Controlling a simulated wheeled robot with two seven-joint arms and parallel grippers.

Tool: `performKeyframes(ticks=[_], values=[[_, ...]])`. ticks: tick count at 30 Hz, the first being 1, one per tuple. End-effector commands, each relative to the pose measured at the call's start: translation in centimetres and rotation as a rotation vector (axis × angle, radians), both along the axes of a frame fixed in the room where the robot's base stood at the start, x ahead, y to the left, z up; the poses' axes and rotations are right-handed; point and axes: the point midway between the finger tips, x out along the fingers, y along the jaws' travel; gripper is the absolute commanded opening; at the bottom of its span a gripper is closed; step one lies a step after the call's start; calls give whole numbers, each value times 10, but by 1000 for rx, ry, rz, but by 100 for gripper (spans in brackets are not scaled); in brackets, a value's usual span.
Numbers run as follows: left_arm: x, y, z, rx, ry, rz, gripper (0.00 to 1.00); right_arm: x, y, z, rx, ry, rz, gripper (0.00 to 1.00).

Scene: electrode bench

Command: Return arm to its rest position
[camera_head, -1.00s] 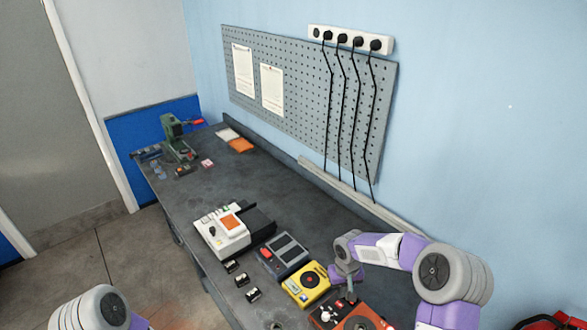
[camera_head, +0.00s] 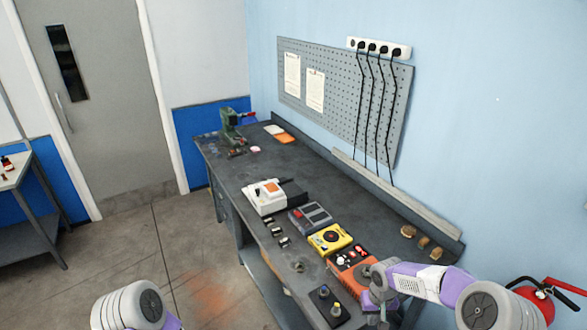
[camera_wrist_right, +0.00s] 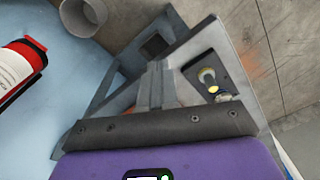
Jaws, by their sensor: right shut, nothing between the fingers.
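My right arm (camera_head: 420,281) comes in from the lower right over the near end of the workbench. Its gripper (camera_head: 383,317) points down beside the orange device (camera_head: 352,272) and the black block with knobs (camera_head: 328,307). The wrist view shows the right gripper's fingers (camera_wrist_right: 155,82) together, with nothing held. The black block with its yellow knob (camera_wrist_right: 212,82) shows there to the right of the fingers. Of my left arm, only a white and purple link (camera_head: 128,307) shows at the lower left; its gripper is out of view.
The dark workbench (camera_head: 235,182) carries a yellow device (camera_head: 330,238), a grey device (camera_head: 310,217), a white device (camera_head: 265,197) and a green machine (camera_head: 230,125). A red extinguisher (camera_head: 535,293) stands at the right. A pegboard (camera_head: 345,85) with black cables is on the wall. Open floor lies left.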

Motion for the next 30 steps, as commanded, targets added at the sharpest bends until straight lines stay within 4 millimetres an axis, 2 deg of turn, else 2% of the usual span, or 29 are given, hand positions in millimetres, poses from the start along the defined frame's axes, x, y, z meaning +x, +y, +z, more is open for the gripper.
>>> performKeyframes(ticks=[1, 5, 11, 14, 18, 21, 24, 27, 30], values=[[1, 0, -9, 0, -2, 1, 43, -9, 11, -21, 31, 14, 12, 0], [1, 0, -20, 1, -3, 1, 43, -24, 35, -52, 104, 21, 24, 0], [2, 0, -42, 1, -3, 1, 43, -58, 74, -107, 229, 32, 21, 0], [1, 0, -58, 0, -2, 1, 43, -84, 98, -143, 302, 38, 1, 0], [1, 0, -89, 0, -2, 1, 43, -137, 129, -203, 388, 42, -75, 0], [2, 0, -108, 0, -2, 1, 43, -173, 139, -236, 402, 35, -142, 0], [2, 0, -121, 0, -2, 1, 43, -200, 139, -256, 385, 25, -193, 0], [2, 0, -127, 0, -2, 1, 43, -216, 136, -266, 362, 16, -224, 0], [2, 0, -128, 0, -2, 1, 43, -223, 134, -268, 349, 10, -237, 0]])
